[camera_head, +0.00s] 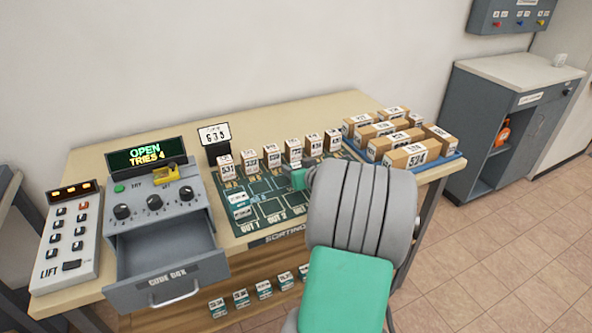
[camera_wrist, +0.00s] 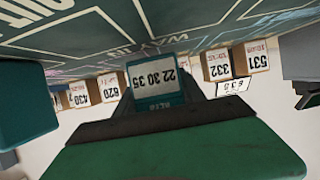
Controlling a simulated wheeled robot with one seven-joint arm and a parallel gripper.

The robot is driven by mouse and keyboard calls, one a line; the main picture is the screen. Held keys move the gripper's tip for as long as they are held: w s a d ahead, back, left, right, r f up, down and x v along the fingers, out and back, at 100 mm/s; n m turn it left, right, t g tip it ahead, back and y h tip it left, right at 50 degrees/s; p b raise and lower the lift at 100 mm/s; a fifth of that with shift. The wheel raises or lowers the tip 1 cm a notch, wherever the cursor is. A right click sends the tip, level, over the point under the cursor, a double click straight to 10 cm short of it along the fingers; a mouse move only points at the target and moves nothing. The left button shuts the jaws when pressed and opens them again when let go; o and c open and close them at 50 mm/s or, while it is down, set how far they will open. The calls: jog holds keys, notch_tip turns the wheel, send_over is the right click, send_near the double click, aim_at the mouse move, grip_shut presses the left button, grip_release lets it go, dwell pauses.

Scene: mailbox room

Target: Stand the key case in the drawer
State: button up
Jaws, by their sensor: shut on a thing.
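The key case (camera_wrist: 155,84) appears as a small teal block with a white label reading 22 30 35 in the wrist view, upside down there. My gripper (camera_head: 309,174) is shut on it above the sorting mat, and the case also shows as a bit of teal (camera_head: 297,180) in the head view. Its lower end is hard to make out. The drawer (camera_head: 168,281) of the grey code box (camera_head: 155,207) is pulled open at the front left. Its visible inside looks empty. My gripper is to the right of the drawer and apart from it.
Several small numbered boxes (camera_head: 271,157) line the back of the green mat (camera_head: 265,207). Larger parcels fill a blue tray (camera_head: 440,164) at right. A lift panel (camera_head: 68,235) stands left of the code box.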

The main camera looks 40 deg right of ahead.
jog(key=shift+f, duration=0.45)
jog(key=shift+f, duration=0.15)
jog(key=shift+f+b, duration=0.1)
jog(key=shift+b, duration=0.2)
jog(key=o, duration=1.5)
jog(key=shift+c, duration=0.2)
